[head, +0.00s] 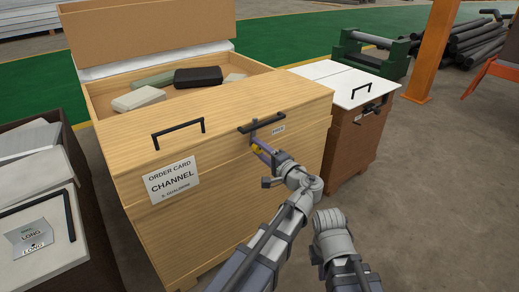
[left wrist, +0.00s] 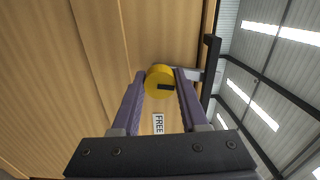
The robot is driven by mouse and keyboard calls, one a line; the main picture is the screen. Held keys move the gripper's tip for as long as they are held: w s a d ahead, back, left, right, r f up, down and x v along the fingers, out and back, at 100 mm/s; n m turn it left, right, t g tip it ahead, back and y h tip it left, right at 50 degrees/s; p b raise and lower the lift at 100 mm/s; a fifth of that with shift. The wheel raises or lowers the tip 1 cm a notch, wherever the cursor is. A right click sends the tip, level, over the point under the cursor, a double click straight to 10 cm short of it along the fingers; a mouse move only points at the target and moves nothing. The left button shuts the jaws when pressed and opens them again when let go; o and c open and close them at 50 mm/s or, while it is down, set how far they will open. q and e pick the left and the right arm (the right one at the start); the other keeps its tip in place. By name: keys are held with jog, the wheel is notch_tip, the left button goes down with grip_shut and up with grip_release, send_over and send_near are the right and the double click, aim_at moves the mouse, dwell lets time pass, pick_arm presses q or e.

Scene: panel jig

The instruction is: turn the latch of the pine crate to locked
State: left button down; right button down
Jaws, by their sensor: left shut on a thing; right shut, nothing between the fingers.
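The pine crate (head: 230,190) is a pale wooden box with its front lid shut. A yellow latch knob (head: 257,148) sits on its front, below a black bar handle (head: 262,122).
An order card (head: 171,180) reading CHANNEL is on the crate front. An open compartment behind holds several grey and dark blocks. A brown crate (head: 350,145) with a white top stands to the right, and a dark crate (head: 45,240) to the left. Grey floor lies at right.

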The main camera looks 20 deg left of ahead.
pick_arm(q)
jog(key=shift+n, duration=0.9)
jog(key=shift+c, duration=2.1)
grip_release()
jog(key=shift+s+d, duration=0.1)
